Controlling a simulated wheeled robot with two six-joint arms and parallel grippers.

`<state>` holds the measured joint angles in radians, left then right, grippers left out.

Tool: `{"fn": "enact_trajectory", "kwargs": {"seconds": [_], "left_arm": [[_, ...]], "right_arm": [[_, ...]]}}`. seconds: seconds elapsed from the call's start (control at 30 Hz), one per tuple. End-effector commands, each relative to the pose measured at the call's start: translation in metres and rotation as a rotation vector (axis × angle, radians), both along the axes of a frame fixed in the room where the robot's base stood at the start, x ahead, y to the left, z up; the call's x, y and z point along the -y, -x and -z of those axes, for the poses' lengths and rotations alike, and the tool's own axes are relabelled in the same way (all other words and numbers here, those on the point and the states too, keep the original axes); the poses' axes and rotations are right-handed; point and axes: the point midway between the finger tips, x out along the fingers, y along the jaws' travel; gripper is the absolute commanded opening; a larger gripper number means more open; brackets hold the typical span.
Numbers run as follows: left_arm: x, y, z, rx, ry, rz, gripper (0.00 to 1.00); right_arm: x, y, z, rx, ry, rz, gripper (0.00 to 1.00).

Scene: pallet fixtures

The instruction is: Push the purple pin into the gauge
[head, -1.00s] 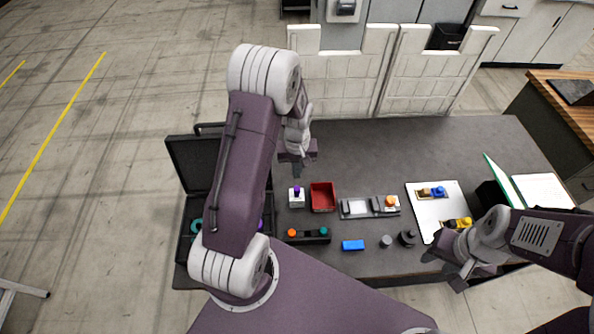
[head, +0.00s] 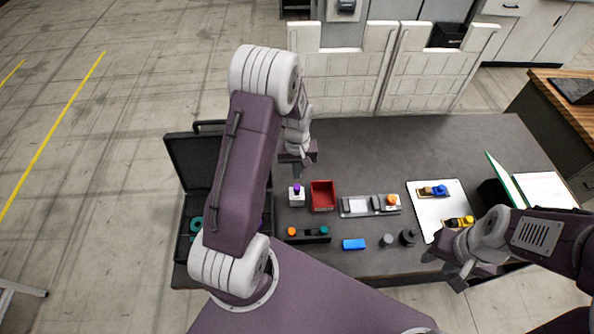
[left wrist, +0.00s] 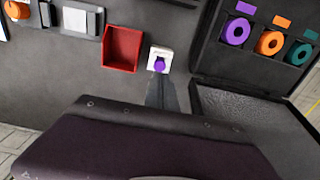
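The purple pin (head: 296,188) stands upright in a small white block (head: 296,199), which looks like the gauge. In the left wrist view the pin's purple head (left wrist: 159,65) shows above the white block (left wrist: 166,55); how deep it sits is hard to tell. My left gripper (head: 299,168) is just behind the block in the head view, above the table and apart from the pin. In the left wrist view its fingers (left wrist: 160,84) look shut together and empty, tips close to the pin's head in the picture. My right gripper (head: 445,270) is open and empty at the table's front right.
A red bin (head: 322,196) is right of the block. A black rack (head: 307,240) with orange and teal pins is in front. An open case (left wrist: 258,72) with coloured rings lies left. A grey fixture, blue block and white board are right. The back of the table is clear.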

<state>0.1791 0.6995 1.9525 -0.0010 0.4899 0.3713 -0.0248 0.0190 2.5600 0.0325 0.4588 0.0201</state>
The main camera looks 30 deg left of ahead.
Motion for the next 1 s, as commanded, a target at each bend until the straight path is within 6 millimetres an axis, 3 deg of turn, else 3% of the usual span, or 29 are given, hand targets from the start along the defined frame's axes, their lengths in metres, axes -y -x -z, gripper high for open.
{"fn": "enact_trajectory", "kwargs": {"seconds": [0.03,0.47,1.0], "left_arm": [[0.0,0.0,0.01,0.0,0.0,0.0,0.0],[-0.001,-0.002,0.051,0.001,-0.001,0.0,0.0],[-0.002,-0.002,0.056,0.0,0.0,0.0,0.0]], "right_arm": [[0.0,0.0,0.008,0.0,0.0,0.0,0.36],[0.0,0.0,0.038,0.0,0.0,0.0,0.36],[0.0,0.0,0.041,0.0,0.0,0.0,0.36]]}}
